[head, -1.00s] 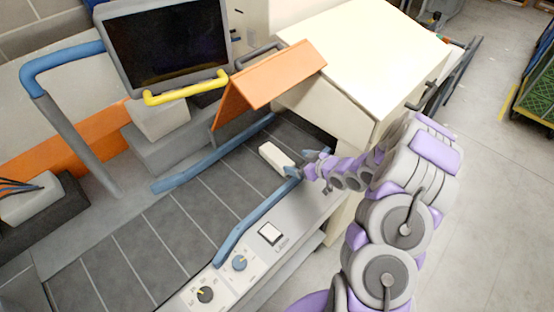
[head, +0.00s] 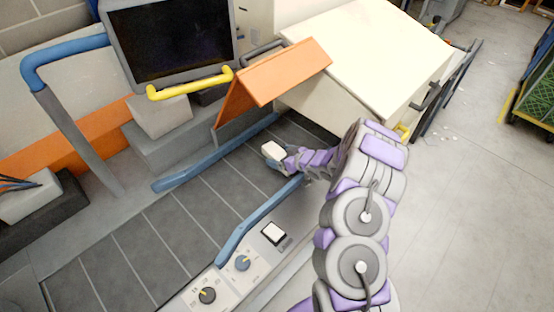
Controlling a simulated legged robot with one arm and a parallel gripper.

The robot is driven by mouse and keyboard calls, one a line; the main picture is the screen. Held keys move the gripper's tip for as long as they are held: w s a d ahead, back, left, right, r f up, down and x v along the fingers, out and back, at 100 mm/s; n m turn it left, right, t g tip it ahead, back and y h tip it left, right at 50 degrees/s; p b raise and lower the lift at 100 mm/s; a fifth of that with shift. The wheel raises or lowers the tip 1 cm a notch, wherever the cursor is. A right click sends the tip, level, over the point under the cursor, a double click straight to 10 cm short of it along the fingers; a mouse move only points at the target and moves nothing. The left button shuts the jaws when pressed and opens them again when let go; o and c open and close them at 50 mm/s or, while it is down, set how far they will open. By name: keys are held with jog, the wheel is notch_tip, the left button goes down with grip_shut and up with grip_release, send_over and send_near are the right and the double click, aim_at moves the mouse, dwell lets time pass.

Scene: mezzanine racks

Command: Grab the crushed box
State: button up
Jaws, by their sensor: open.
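A small white box (head: 273,149) sits on the dark conveyor (head: 190,195), just in front of the orange flap. It looks pale and blocky; I cannot make out any crushing at this size. My gripper (head: 276,159) is at the box's near right side, with its fingers open. One finger shows at the box's lower edge; the other is hard to make out. I cannot tell whether the fingers touch the box. My wrist hides part of the conveyor to the right.
Blue rails (head: 257,218) run along both sides of the conveyor. The orange flap (head: 270,78) and cream machine housing (head: 365,50) stand behind the box. A control panel with knobs (head: 243,263) lies at the near edge. A monitor (head: 170,43) stands at the back left.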

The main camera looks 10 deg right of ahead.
jog(key=shift+w+a+f, duration=0.1)
jog(key=shift+w+f, duration=0.1)
jog(key=shift+w, duration=0.1)
jog(key=shift+d, duration=0.65)
jog(key=shift+c, duration=0.3)
jog(key=shift+a, duration=0.55)
jog(key=c, duration=0.9)
jog(key=shift+d, duration=0.3)
jog(key=shift+c, duration=1.1)
jog(key=shift+w+r, duration=0.1)
